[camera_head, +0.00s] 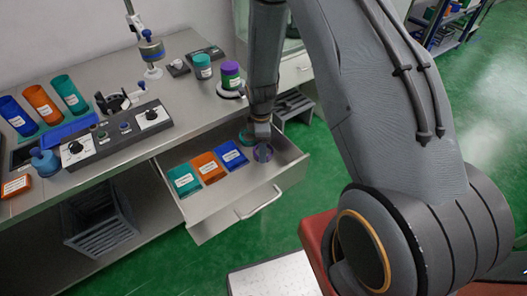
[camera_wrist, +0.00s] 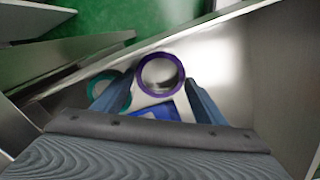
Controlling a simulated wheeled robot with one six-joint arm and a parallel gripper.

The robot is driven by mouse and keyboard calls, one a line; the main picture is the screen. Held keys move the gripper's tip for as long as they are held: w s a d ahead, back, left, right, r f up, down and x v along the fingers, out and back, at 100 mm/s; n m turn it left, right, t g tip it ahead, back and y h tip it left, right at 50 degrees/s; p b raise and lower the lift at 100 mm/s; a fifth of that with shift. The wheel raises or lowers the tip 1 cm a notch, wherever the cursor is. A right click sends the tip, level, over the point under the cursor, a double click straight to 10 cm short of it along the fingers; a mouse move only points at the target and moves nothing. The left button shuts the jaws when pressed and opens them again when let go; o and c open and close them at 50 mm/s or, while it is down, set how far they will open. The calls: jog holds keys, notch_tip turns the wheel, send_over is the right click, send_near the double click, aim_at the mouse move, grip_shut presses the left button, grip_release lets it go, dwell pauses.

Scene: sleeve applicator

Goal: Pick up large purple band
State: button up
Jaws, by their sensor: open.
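The large purple band (camera_head: 263,153) is in the right part of the open drawer, below my gripper (camera_head: 261,131). My gripper (camera_wrist: 156,82) is open and holds nothing. I cannot tell how far above the band the fingertips are. A teal band (camera_wrist: 93,79) lies left of it, partly hidden by the left finger.
The drawer (camera_head: 206,219) also holds teal, orange and blue labelled boxes (camera_head: 208,168). Its metal walls are close around the bands. The workbench (camera_head: 190,105) above carries a control panel (camera_head: 110,138), coloured cylinders (camera_head: 42,104), and a purple-and-green container (camera_head: 231,73) near my arm.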

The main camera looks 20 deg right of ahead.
jog(key=shift+f, duration=0.4)
jog(key=c, duration=0.7)
jog(key=shift+r, duration=0.15)
notch_tip(320, 180, up, 18)
jog(key=b, duration=0.3)
dwell(0.3)
